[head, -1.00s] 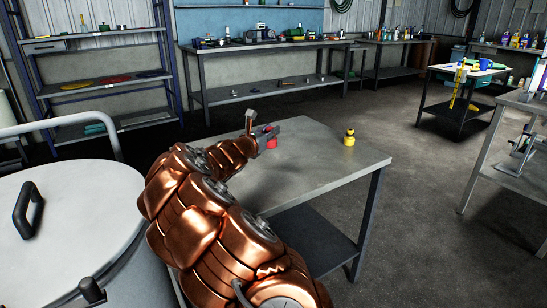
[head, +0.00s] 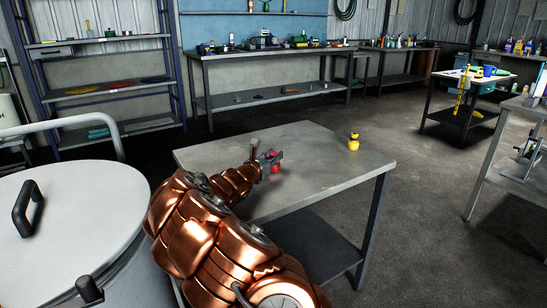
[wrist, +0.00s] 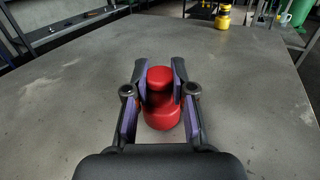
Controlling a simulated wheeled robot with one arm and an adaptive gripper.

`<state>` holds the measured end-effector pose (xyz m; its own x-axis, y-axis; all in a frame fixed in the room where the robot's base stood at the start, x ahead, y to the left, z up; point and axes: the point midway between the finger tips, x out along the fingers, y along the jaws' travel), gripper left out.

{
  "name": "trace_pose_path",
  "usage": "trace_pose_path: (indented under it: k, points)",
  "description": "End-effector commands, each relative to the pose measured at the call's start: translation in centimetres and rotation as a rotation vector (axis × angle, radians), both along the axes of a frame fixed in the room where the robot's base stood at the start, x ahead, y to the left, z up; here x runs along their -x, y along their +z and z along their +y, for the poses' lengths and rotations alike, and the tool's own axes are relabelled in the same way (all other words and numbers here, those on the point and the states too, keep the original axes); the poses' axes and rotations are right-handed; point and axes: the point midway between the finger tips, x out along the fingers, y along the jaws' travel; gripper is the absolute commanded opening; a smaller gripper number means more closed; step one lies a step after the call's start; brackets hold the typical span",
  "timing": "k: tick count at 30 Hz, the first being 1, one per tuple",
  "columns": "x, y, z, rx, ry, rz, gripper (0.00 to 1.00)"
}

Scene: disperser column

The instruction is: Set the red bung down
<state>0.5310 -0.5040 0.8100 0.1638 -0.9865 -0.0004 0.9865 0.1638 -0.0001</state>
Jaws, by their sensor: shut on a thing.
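The red bung (wrist: 161,112) is between the two fingers of my gripper (wrist: 160,88) in the wrist view, upright, with a narrower knob on top and a wider body below. My gripper is shut on it. The bung (head: 275,167) also shows in the head view, at my gripper (head: 269,162) over the grey table (head: 310,155). It is at or very close to the tabletop; I cannot tell if its base touches.
A yellow object with a dark cap (head: 353,142) stands near the table's right corner. A large lidded drum (head: 75,215) stands at the left. The tabletop around the bung is clear. Workbenches and shelves line the back.

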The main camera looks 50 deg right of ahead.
Motion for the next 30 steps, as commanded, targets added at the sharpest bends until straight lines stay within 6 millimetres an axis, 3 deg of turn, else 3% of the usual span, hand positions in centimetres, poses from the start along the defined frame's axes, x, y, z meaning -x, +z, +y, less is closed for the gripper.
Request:
trace_pose_path:
  k: [3, 4, 11, 22, 30]
  points:
    - [0.0, -0.3, 0.0, 0.000, 0.000, 0.001, 0.00]
    - [0.0, -0.3, 0.0, 0.000, 0.000, 0.001, 0.26]
    - [0.0, -0.3, 0.0, 0.000, 0.000, 0.000, 0.49]
    - [0.0, 0.2, 0.1, 0.000, 0.000, -0.001, 0.49]
    - [0.4, 0.3, 3.0, 0.001, -0.005, 0.001, 0.49]
